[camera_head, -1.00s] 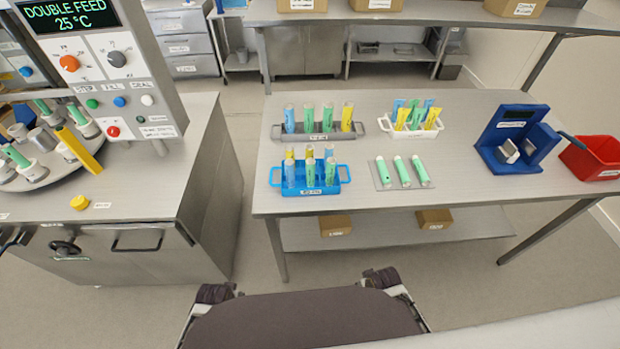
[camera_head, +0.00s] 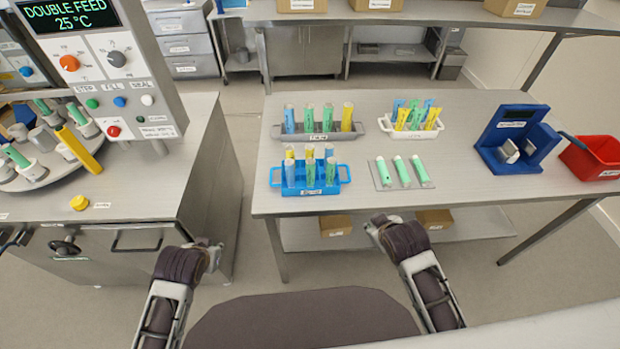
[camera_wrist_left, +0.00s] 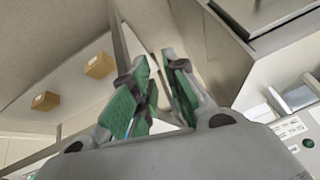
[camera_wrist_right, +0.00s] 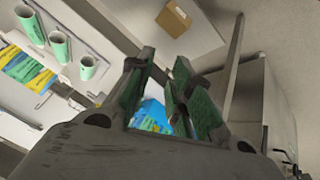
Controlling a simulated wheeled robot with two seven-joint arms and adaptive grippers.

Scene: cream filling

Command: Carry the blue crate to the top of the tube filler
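The blue crate (camera_head: 330,189) stands upright on the steel table, near its front left corner, with several blue, green and yellow tubes in it. The tube filler (camera_head: 150,80) is at the left, with a control panel, a round carousel and a steel worktop (camera_head: 150,190). My left gripper (camera_head: 208,250) is empty and open in front of the filler's cabinet, apart from the crate; its parted fingers show in the left wrist view (camera_wrist_left: 155,58). My right gripper (camera_head: 376,224) is empty and open before the table's front edge, right of the crate; its parted fingers show in the right wrist view (camera_wrist_right: 164,56).
Behind the crate is a grey rack (camera_head: 282,132) with tubes; a white crate (camera_head: 432,131) is to its right. Three green tubes lie on a mat (camera_head: 424,182) beside the blue crate. A blue device (camera_head: 530,165) and red bin (camera_head: 600,170) are farther right. A floor gap separates filler and table.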

